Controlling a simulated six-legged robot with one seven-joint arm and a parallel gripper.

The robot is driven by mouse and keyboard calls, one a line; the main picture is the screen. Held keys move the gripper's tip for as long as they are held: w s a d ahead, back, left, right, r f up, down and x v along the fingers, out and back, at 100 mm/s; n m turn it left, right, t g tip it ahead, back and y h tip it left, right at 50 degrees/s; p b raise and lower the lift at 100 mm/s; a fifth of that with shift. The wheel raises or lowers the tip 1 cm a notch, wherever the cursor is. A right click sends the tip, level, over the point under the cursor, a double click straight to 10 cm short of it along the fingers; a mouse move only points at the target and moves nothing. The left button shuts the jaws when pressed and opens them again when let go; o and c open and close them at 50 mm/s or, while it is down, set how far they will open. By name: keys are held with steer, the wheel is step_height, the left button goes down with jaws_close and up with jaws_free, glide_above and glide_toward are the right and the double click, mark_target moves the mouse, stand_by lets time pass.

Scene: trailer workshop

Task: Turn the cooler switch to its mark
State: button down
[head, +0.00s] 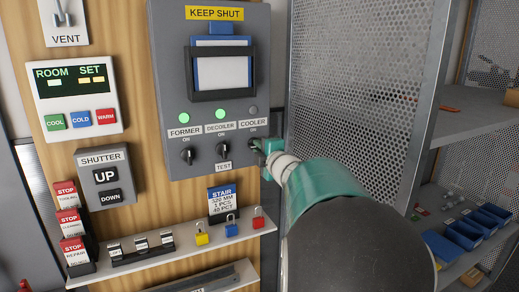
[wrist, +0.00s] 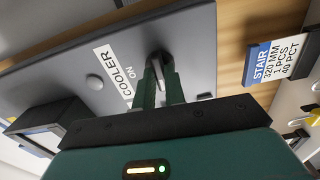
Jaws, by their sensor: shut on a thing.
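The grey control panel (head: 166,60) hangs on a wooden wall. Its COOLER label (head: 252,124) sits at the right end of a row of three switches, and the lamp (head: 253,110) above it is unlit grey. My gripper (head: 261,150) reaches in from the right and covers most of the cooler switch in the head view. In the wrist view my gripper (wrist: 161,84) is shut on the dark cooler switch (wrist: 157,59), beside the COOLER label (wrist: 122,72) with ON under it. The switch's exact angle is hard to see between the fingers.
The former switch (head: 187,156) and decoiler switch (head: 222,151) are to the left, under green lit lamps. A perforated metal panel (head: 350,70) stands close on the right.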

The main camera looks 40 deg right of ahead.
steer(key=shift+m, duration=8.7)
steer(key=c, duration=1.5)
jaws_free()
steer(key=shift+o, duration=0.2)
steer(key=shift+s, duration=0.15)
steer(key=v, duration=1.3)
steer(key=shift+s+a, duration=0.15)
steer(key=shift+s, duration=0.1)
